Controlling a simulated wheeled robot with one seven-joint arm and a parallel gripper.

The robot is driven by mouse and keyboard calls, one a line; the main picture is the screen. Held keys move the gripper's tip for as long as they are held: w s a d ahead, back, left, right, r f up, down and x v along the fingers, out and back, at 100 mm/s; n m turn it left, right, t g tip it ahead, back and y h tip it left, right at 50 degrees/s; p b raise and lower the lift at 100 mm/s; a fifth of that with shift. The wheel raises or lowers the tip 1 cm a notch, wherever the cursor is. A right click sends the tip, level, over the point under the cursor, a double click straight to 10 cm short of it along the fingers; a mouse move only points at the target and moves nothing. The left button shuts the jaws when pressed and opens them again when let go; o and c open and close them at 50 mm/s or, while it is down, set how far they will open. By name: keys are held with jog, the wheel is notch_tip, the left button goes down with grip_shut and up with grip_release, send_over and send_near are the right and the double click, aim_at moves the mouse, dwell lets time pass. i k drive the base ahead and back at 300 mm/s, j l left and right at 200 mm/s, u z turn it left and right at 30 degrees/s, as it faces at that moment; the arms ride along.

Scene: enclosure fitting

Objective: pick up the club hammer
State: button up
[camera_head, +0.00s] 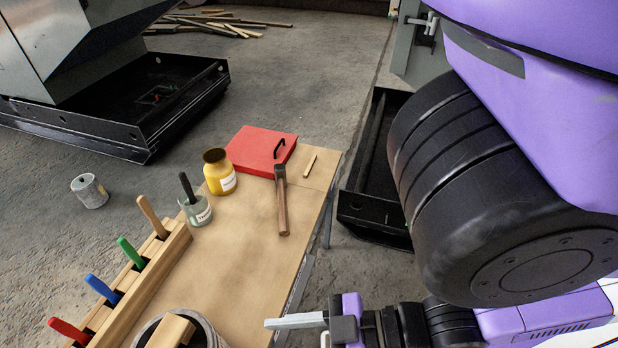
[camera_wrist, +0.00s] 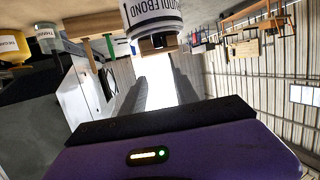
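The club hammer (camera_head: 282,208) lies on the light wooden table in the head view. Its brown wooden handle points toward the near side, and its dark head is at the near right corner of the red box; I cannot tell whether they touch. My gripper (camera_head: 284,324) is low in the head view, beyond the table's right edge, nearer than the hammer and apart from it. In the wrist view my gripper (camera_wrist: 160,78) shows two dark fingers spread apart with nothing between them. I cannot make out the hammer there.
The red box (camera_head: 258,150), yellow jar (camera_head: 218,178) and glass jar (camera_head: 197,210) stand behind and left of the hammer. A tool rack (camera_head: 150,275) lines the left edge. A round container (camera_head: 212,334) stands at the near end. The table (camera_head: 235,245) is bare left of the handle.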

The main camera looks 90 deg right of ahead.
aim_at(279, 168)
jog(key=z, duration=1.5)
jog(key=i+j+u, duration=0.15)
jog(key=i+j, duration=0.1)
jog(key=j, duration=0.05)
